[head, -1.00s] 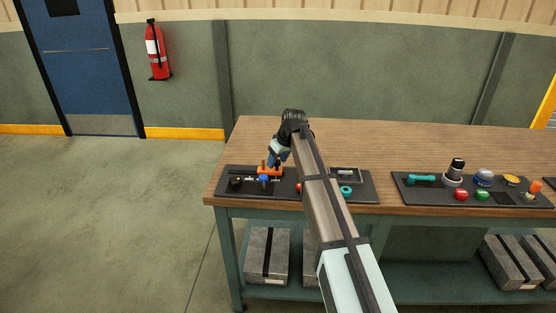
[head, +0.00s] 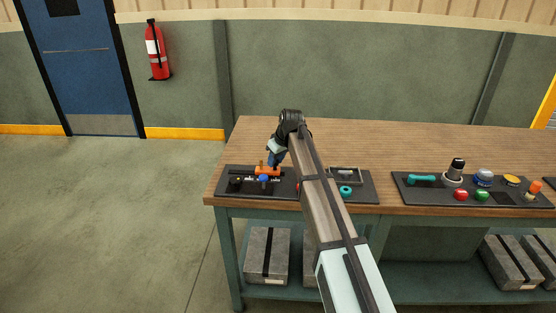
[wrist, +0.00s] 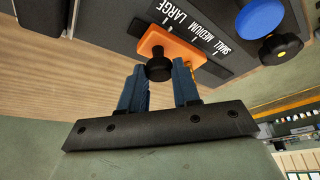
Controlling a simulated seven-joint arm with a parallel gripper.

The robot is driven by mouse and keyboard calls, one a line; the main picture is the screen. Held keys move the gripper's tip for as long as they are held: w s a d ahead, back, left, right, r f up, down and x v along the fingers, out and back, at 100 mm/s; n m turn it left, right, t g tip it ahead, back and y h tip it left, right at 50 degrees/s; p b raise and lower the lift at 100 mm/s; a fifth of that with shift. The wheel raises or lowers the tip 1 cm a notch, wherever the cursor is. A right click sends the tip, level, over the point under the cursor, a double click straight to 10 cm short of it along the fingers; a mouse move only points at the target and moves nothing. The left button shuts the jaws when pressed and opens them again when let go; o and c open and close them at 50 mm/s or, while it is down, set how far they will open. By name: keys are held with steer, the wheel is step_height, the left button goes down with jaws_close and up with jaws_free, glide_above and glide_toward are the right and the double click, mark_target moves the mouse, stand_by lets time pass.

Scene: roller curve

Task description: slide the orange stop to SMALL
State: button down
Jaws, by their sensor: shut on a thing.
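The orange stop (head: 266,171) sits on the dark panel (head: 330,195) at the table's left end. In the wrist view the orange stop (wrist: 174,46) is a flat plate with a dark round knob (wrist: 159,69). My gripper (wrist: 160,78) has its two blue fingers on either side of this knob, shut on the stop. In the head view my gripper (head: 273,162) reaches down to it from behind. White labels SMALL (wrist: 222,48), MEDIUM and LARGE lie along a dark strip beside the stop. I cannot tell which label the stop lines up with.
A teal ring (head: 345,191) is further right. A second panel (head: 411,194) with buttons and knobs lies at right. The tabletop behind is clear.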

glide_above(251, 173)
steer(key=shift+s, duration=0.15)
steer(key=c, duration=1.1)
jaws_free()
steer(key=shift+a, duration=0.15)
steer(key=shift+o, duration=1.3)
steer(key=shift+d, duration=0.2)
steer(key=v, duration=1.4)
steer(key=shift+f, duration=0.1)
